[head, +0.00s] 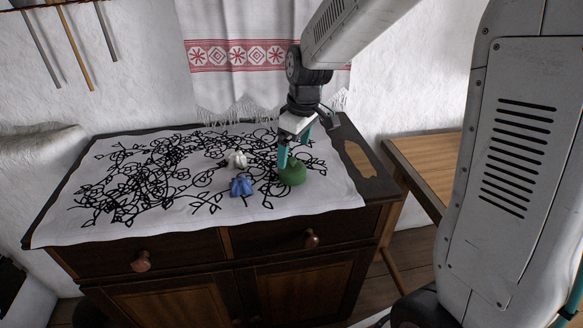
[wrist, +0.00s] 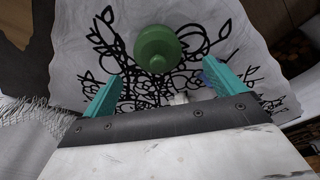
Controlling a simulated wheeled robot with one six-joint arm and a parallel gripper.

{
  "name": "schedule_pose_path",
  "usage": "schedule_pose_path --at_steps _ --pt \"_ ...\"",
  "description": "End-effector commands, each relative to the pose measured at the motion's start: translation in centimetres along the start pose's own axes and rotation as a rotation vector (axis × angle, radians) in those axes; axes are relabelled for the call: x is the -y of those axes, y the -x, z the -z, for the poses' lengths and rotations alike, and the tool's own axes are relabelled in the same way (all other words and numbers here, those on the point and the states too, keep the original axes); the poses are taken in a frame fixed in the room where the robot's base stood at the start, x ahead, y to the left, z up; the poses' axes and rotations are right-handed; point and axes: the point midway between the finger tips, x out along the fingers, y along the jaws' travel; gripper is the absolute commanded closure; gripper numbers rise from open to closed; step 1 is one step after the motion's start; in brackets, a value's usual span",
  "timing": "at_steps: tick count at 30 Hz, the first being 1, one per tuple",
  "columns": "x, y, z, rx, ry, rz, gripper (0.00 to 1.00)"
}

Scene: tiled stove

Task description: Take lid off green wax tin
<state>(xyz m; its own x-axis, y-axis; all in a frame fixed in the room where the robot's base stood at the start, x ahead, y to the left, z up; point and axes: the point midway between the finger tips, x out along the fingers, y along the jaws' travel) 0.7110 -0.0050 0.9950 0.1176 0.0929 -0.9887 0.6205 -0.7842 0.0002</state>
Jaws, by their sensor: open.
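The green wax tin (head: 292,173) stands on the patterned cloth near the right side of the dresser top. In the wrist view its round green lid (wrist: 157,48) shows from above, with a small raised knob in the middle. The lid sits on the tin. My gripper (head: 294,154) is just behind and above the tin in the head view. In the wrist view its two teal fingers (wrist: 155,85) are spread wide and empty, with the tin ahead of the gap between them. I cannot tell the exact height of the fingertips above the lid.
A blue crumpled thing (head: 241,186) and a white one (head: 236,159) lie left of the tin. The white cloth (head: 130,205) with black vines covers most of the dresser top. A fringed towel (head: 235,70) hangs on the wall behind. A wooden table (head: 425,165) stands right.

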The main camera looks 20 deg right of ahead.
Motion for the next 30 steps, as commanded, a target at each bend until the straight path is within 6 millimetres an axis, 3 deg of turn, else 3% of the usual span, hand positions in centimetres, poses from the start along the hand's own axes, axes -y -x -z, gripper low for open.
schedule_pose_path --at_steps 9,18,23,24,30 --pt "-0.3 -4.4 0.2 0.002 0.0 0.002 0.05" --pt "-0.4 -4.8 0.2 0.0 -0.001 0.0 0.05" --pt "-0.4 -4.8 0.2 0.0 -0.001 0.0 0.5" --pt "-0.4 -4.8 0.2 0.0 -0.002 0.0 0.53" --pt "-0.4 -4.8 0.2 0.0 -0.001 0.0 0.53"
